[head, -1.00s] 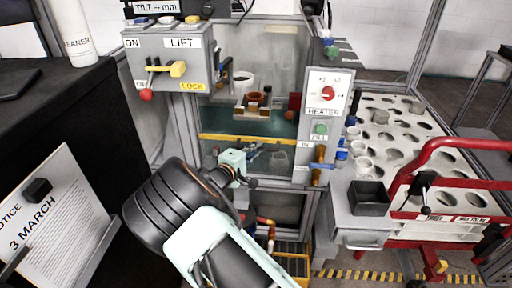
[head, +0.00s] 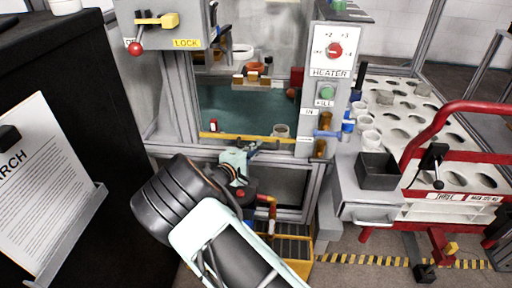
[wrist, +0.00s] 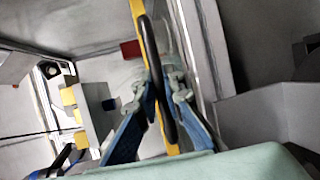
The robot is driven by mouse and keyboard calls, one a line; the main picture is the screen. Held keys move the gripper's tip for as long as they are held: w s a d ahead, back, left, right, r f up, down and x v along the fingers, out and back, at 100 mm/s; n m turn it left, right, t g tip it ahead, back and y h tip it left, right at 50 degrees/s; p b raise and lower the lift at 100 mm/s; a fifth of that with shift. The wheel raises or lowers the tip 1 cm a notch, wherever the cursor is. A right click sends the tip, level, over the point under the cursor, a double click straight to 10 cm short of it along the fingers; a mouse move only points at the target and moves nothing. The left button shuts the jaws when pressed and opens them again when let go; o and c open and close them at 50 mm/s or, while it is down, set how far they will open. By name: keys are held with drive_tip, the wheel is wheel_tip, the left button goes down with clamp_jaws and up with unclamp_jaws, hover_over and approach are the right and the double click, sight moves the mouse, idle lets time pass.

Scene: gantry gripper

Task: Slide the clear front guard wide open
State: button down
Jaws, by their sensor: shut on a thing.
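The clear front guard has a yellow edge bar (head: 220,136) that lies across the front of the machine's opening, low between the two grey posts. In the wrist view the yellow edge (wrist: 137,12) runs beside a curved black handle (wrist: 150,50). My gripper (head: 254,148) is at the bar, right of its middle. In the wrist view its blue fingers (wrist: 163,95) are on either side of the black handle and shut on it. The clear pane itself is hard to make out. My gripper and wrist hide part of the area below the bar.
The LIFT panel with a yellow LOCK lever (head: 158,20) is at upper left. The heater panel (head: 331,65) is on the right post. A black noticeboard stand (head: 60,80) is at left. A red-framed cart (head: 440,140) and a black bin (head: 376,168) stand at right.

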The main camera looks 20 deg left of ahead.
drive_tip(key=shift+f, duration=0.1)
drive_tip(key=c, duration=2)
unclamp_jaws()
drive_tip(key=v, duration=1.2)
